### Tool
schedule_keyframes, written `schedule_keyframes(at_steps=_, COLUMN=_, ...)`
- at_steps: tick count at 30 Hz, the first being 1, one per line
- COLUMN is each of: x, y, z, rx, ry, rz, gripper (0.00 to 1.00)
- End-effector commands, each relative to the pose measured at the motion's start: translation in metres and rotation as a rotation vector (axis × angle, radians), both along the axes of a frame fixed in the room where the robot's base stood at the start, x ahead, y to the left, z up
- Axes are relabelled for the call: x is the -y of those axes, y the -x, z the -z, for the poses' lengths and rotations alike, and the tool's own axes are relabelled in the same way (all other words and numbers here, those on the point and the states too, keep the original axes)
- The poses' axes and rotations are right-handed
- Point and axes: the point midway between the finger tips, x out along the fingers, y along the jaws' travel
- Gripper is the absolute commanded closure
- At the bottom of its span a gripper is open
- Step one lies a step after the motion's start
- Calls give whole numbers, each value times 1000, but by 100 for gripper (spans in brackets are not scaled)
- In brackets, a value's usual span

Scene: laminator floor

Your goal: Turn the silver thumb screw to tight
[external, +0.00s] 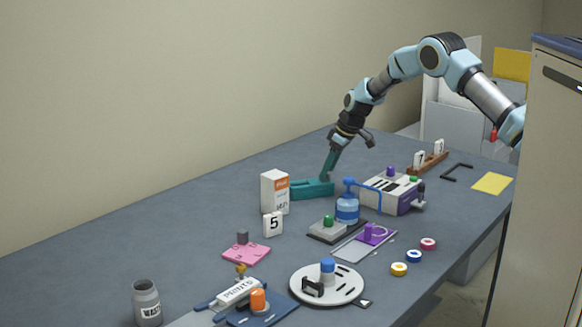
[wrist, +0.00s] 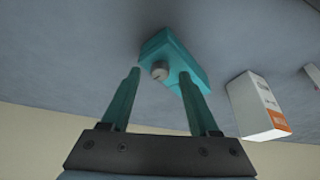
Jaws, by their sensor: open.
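The silver thumb screw (wrist: 160,71) is a small round knob on the teal block (wrist: 168,48), seen in the wrist view. The teal block (external: 308,188) also shows on the table in the external view, where the screw cannot be made out. My gripper (wrist: 159,76) is open, with one teal finger to each side of the screw in the wrist view. I cannot tell whether the fingertips reach or touch it. In the external view my gripper (external: 327,174) points down at the block.
A white and orange box (external: 274,192) stands close to the block; it also shows in the wrist view (wrist: 257,106). The table behind the block, toward the wall, is clear.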

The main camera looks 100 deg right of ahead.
Motion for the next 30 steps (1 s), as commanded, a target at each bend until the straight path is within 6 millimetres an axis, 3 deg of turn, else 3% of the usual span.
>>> schedule_keyframes(at_steps=11, x=1, y=-2, z=6, rx=0, ry=1, rz=0, gripper=39)
schedule_keyframes(at_steps=27, x=1, y=-2, z=5, rx=0, ry=1, rz=0, gripper=100)
schedule_keyframes(at_steps=30, x=1, y=-2, z=5, rx=0, ry=1, rz=0, gripper=100)
